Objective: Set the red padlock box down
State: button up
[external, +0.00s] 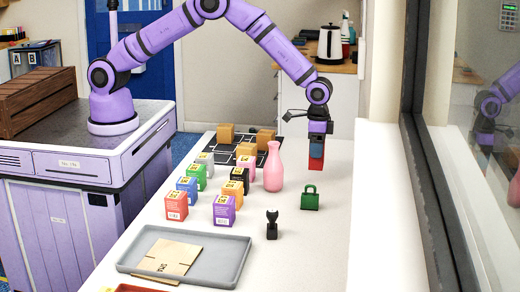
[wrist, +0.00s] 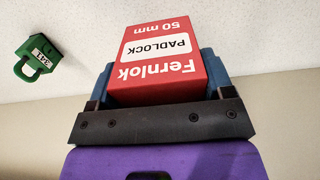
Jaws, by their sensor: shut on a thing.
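The red padlock box (external: 316,163) hangs below my gripper (external: 317,145) over the right part of the white table, to the right of the pink vase. In the wrist view the red box (wrist: 160,68) shows its "Fernlok PADLOCK 50 mm" print upside down. My blue fingers are shut on its two sides. I cannot tell how far its underside is from the table.
A green padlock (external: 310,198) stands in front of the box; it also shows in the wrist view (wrist: 37,59). The pink vase (external: 273,170) is to the left. Several coloured boxes (external: 223,211), a small black object (external: 272,226) and a grey tray (external: 225,270) stand nearby.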

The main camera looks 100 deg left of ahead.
jog(key=shift+f, duration=2)
jog(key=shift+f, duration=0.2)
jog(key=o, duration=1)
jog(key=shift+o, duration=0.2)
notch_tip(320, 180, up, 13)
jog(key=shift+f, duration=0.1)
jog(key=s+a+r+t, duration=0.1)
jog(key=s+a+r, duration=0.1)
jog(key=s+r, duration=1.1)
jog(key=s+a+r+t, duration=0.2)
jog(key=s+r, duration=0.8)
jog(key=r, duration=0.4)
jog(key=s+a+r+t, duration=0.1)
jog(key=s+t, duration=0.1)
jog(key=s, duration=2.7)
